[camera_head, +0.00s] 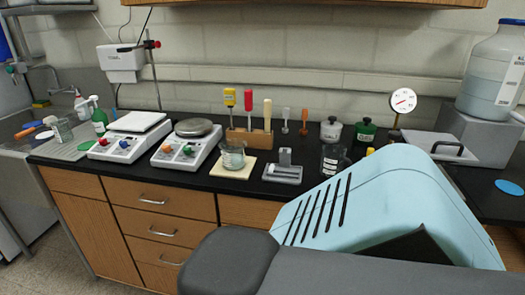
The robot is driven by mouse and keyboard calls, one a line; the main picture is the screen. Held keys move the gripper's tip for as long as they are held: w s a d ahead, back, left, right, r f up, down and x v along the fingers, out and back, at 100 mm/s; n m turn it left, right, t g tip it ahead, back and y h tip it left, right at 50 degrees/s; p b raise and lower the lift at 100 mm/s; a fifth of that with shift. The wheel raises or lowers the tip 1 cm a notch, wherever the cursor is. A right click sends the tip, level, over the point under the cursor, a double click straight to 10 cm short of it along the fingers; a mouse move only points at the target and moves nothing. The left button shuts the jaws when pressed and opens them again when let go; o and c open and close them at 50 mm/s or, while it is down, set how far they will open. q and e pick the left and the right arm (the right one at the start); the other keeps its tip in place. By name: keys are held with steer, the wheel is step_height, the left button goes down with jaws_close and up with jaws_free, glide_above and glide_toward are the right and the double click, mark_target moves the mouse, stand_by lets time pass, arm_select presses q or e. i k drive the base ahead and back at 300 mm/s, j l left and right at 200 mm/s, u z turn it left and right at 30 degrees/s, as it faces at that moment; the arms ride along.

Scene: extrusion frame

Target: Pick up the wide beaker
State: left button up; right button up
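A short, wide glass beaker (233,155) stands upright on a cream square pad (247,168) near the front edge of the black bench. It appears partly filled with pale, clear contents. A second, darker glass vessel (331,160) with white markings stands further right, its lower part partly hidden by my pale-blue body. Neither of my grippers is in view, so nothing shows in contact with the beaker.
Two white hotplate devices (121,139) (180,152) stand left of the beaker. A wooden rack (247,137) with colored-handled tools stands behind it. A grey weighing-like device (283,172) sits just right. The sink (22,143) is far left.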

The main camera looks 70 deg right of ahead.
mark_target(232, 150)
steer(key=z, duration=2.4)
steer(key=j+z, duration=0.15)
steer(key=z, duration=0.65)
steer(key=k+j+z, duration=0.1)
steer(key=j+z, duration=0.15)
steer(key=k+j+z, duration=0.1)
steer(key=j+z, duration=0.2)
steer(key=k+j+z, duration=0.1)
steer(key=j+z, duration=0.15)
steer(key=k+j+z, duration=0.15)
steer(key=k+j, duration=0.25)
steer(key=j, duration=0.2)
steer(key=k+j+z, duration=0.15)
steer(key=k+j, duration=0.3)
steer(key=i+j, duration=0.1)
steer(key=j, duration=0.1)
